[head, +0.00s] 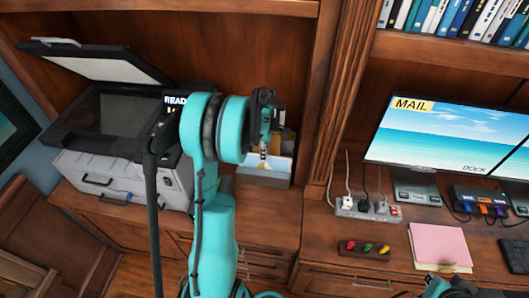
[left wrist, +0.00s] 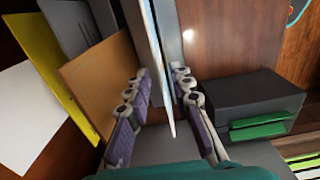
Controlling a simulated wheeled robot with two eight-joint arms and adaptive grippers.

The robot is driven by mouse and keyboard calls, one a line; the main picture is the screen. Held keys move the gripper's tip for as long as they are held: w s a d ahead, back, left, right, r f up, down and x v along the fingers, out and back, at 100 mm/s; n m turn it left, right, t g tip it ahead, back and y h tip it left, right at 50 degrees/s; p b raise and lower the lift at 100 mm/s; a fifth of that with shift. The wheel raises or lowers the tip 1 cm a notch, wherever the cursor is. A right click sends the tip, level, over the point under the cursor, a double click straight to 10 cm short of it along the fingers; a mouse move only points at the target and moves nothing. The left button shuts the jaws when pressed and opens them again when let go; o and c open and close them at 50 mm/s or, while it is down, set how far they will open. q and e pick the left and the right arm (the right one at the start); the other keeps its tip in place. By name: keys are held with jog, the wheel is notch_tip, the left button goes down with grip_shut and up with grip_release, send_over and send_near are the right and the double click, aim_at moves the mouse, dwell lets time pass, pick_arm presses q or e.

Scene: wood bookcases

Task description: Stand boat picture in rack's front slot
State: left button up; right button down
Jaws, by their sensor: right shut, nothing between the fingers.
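The boat picture (head: 268,161) shows its blue and white face at the rack (head: 262,181), on the wooden top right of the printer. In the left wrist view the picture (left wrist: 158,50) is seen almost edge-on, a thin upright sheet. My left gripper (head: 264,150) points down at it from above. In the left wrist view its purple-padded fingers (left wrist: 163,85) stand on either side of the picture, with narrow gaps visible; it looks open. The left arm hides part of the rack. My right gripper (head: 452,288) is at the lower right edge, shut and empty.
A printer (head: 120,125) with raised lid stands left of the rack. A carved wooden post (head: 345,90) stands to its right. Further right are a power strip (head: 367,208), a monitor (head: 450,140) and pink paper (head: 440,245). Folders (left wrist: 50,70) lean beside the picture.

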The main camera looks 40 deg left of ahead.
dwell(0.3)
pick_arm(q)
notch_tip(320, 180, up, 12)
dwell(0.5)
jog(key=shift+d, duration=0.15)
jog(key=s+d+r+m+t+b, duration=0.1)
jog(key=s+d+r+m+t, duration=0.1)
jog(key=s+d+m, duration=0.35)
jog(key=s+d+r+m+t+b, duration=0.1)
jog(key=s+d+m+t, duration=0.1)
jog(key=d+m, duration=0.65)
jog(key=s+d+f+m+t+b, duration=0.1)
jog(key=s+d+f+m+t, duration=0.2)
jog(key=s+d+m, duration=0.4)
jog(key=d+f+m, duration=0.1)
jog(key=d+m, duration=0.1)
jog(key=d, duration=0.1)
jog(key=shift+s+d+m, duration=0.2)
jog(key=shift+s+m, duration=0.15)
jog(key=shift+m, duration=0.05)
